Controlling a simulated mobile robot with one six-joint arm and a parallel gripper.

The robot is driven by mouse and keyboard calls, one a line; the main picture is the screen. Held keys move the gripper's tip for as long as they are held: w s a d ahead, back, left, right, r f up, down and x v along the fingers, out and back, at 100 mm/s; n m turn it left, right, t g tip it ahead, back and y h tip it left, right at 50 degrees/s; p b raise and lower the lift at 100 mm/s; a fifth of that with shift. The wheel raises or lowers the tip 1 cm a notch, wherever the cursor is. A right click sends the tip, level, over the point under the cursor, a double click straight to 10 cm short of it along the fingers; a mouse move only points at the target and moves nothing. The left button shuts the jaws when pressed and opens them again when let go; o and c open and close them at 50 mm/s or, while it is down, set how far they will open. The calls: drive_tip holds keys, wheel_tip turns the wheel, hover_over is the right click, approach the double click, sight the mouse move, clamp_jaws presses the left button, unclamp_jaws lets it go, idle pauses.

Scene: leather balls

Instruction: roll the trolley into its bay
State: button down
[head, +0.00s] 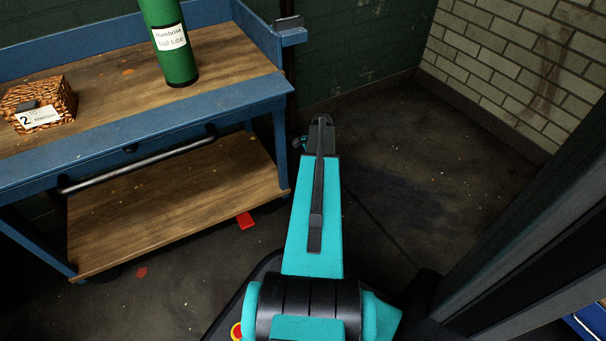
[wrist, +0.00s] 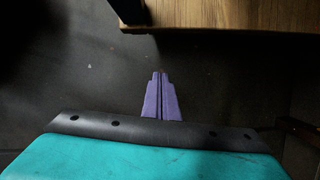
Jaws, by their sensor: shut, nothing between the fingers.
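The trolley looks to be the blue-framed unit with wooden decks (head: 190,130) at the left of the head view, with a grey handle bar (head: 140,160) along its near side. A dark caster shows under its lower deck. A wooden edge (wrist: 210,12), probably part of it, crosses the top of the wrist view. My gripper (wrist: 160,78) has its purple fingers together and empty, over dark floor and apart from the wood in the picture. In the head view my arm hides the fingers. I cannot make out a marked bay; bare floor (head: 430,150) lies right of the trolley.
A green labelled tube (head: 168,45) and a wicker basket (head: 45,100) stand on the top deck. Red patches (head: 245,220) lie on the floor by the lower deck. A brick wall (head: 530,60) closes the right back corner. A dark post (head: 530,220) stands at right.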

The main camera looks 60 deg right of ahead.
drive_tip(key=shift+s+d, duration=0.15)
drive_tip(key=s+d+r+p, duration=0.4)
drive_tip(key=r+p, duration=0.3)
drive_tip(key=r, duration=0.2)
drive_tip(key=shift+d+r, duration=0.35)
drive_tip(key=shift+d, duration=0.15)
drive_tip(key=shift+a+f, duration=0.1)
